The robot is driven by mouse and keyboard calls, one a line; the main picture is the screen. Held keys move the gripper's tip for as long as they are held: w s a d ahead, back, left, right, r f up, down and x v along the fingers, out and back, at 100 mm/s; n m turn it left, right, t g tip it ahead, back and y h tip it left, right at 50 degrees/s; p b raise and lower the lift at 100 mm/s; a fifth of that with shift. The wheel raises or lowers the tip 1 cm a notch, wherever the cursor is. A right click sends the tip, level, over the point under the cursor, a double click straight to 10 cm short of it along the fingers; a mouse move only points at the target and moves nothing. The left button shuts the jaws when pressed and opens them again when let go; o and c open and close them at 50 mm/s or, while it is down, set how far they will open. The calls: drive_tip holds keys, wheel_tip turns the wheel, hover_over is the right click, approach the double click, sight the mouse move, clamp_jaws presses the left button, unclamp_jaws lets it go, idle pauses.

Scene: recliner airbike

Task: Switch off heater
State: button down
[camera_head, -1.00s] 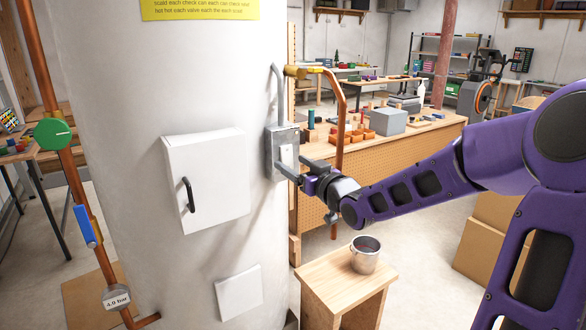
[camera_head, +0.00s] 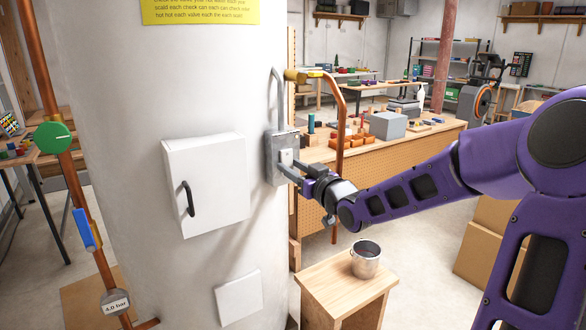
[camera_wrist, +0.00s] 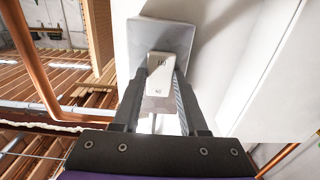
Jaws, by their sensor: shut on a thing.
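The heater is a large white cylindrical tank (camera_head: 110,110) at the left of the head view. A grey metal switch box (camera_head: 271,160) is mounted on its right side, with a pale rocker switch (camera_head: 286,157) on its face. In the wrist view the box (camera_wrist: 152,32) carries the white rocker (camera_wrist: 160,72), which has small dark lettering, too small to read surely. My gripper (camera_head: 289,168) is at the box face. In the wrist view, my gripper's fingers (camera_wrist: 161,82) are shut on the rocker, one on each side. The rocker's lower end lies between them.
A white cabinet (camera_head: 207,183) with a black handle is on the tank, left of the switch box. A copper pipe (camera_head: 341,150) with a brass valve runs down to the right of the box. A wooden stand (camera_head: 330,285) bears a metal pot (camera_head: 366,258) below my arm.

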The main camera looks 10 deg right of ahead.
drive_tip(key=shift+f+t+y+b, duration=0.35)
drive_tip(key=shift+t+y+b, duration=0.15)
drive_tip(key=shift+t+b, duration=0.55)
drive_tip(key=shift+c, duration=2.2)
unclamp_jaws()
drive_tip(key=p+v, duration=0.2)
drive_tip(key=v, duration=1.5)
drive_tip(key=shift+f, duration=0.25)
